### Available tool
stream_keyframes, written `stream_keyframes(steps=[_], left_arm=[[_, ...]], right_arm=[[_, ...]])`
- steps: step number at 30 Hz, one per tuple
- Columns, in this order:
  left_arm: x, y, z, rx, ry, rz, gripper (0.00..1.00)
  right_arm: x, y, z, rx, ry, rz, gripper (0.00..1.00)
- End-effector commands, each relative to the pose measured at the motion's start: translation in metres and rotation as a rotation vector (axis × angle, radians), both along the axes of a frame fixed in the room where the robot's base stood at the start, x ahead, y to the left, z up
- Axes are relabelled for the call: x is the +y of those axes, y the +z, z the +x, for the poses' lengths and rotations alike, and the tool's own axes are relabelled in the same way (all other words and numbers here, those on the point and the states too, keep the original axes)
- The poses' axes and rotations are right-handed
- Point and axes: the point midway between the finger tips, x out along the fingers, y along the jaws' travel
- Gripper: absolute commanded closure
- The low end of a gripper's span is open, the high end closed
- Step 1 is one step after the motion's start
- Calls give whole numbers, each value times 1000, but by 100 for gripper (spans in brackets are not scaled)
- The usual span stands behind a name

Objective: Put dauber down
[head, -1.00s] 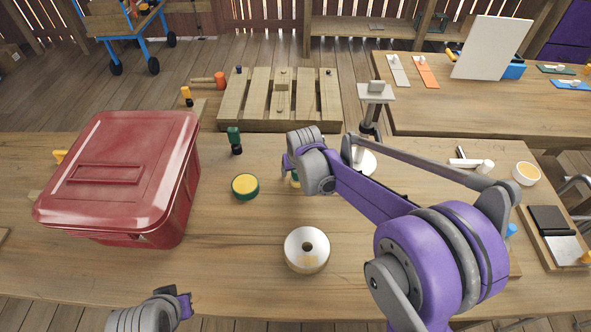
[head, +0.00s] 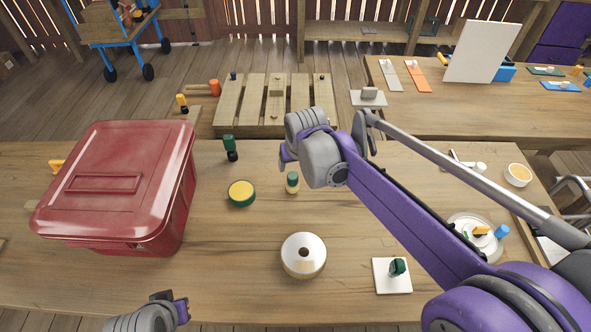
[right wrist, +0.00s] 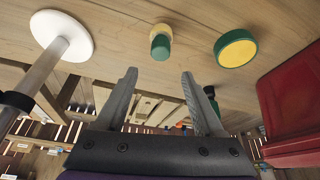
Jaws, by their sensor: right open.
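A small upright piece with a green top and pale yellow body, which looks like the dauber (head: 292,182), stands on the table. In the right wrist view the dauber (right wrist: 160,43) is beyond the fingertips and apart from them. My right gripper (right wrist: 161,75) is open with nothing between its fingers. In the head view the right gripper (head: 287,155) is above and behind the dauber, its fingers mostly hidden by the wrist. My left gripper (head: 181,308) is at the lower edge, its jaws unclear.
A red lidded bin (head: 118,185) stands at left. A round yellow-and-green pad (head: 241,193), a green-and-black tool (head: 230,147) and a white roll (head: 303,255) are near the dauber. A white tile (head: 392,276) and a cluttered round plate (head: 470,222) lie at right.

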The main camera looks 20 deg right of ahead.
Motion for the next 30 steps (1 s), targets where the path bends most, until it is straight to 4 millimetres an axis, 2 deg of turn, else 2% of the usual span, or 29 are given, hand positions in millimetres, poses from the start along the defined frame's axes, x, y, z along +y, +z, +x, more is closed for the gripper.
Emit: stream_keyframes(steps=[5, 8, 11, 14, 18, 21, 25, 30], left_arm=[[0, 0, 0, 0, 0, 0, 100], [0, 0, 0, 0, 0, 0, 100], [0, 0, 0, 0, 0, 0, 100], [0, 0, 0, 0, 0, 0, 100], [0, 0, 0, 0, 0, 0, 100], [0, 0, 0, 0, 0, 0, 100], [0, 0, 0, 0, 0, 0, 100], [0, 0, 0, 0, 0, 0, 100]], right_arm=[[-1, 5, -6, 0, 0, 0, 30], [-4, 7, -24, -3, 0, 0, 30], [-11, 7, -63, -9, 2, 0, 30], [-17, 0, -113, -18, 4, 0, 30], [-24, -19, -179, -32, 8, 1, 30], [-27, -36, -216, -39, 12, 1, 30], [-29, -53, -245, -45, 13, 0, 30], [-29, -61, -257, -48, 15, -1, 30]])
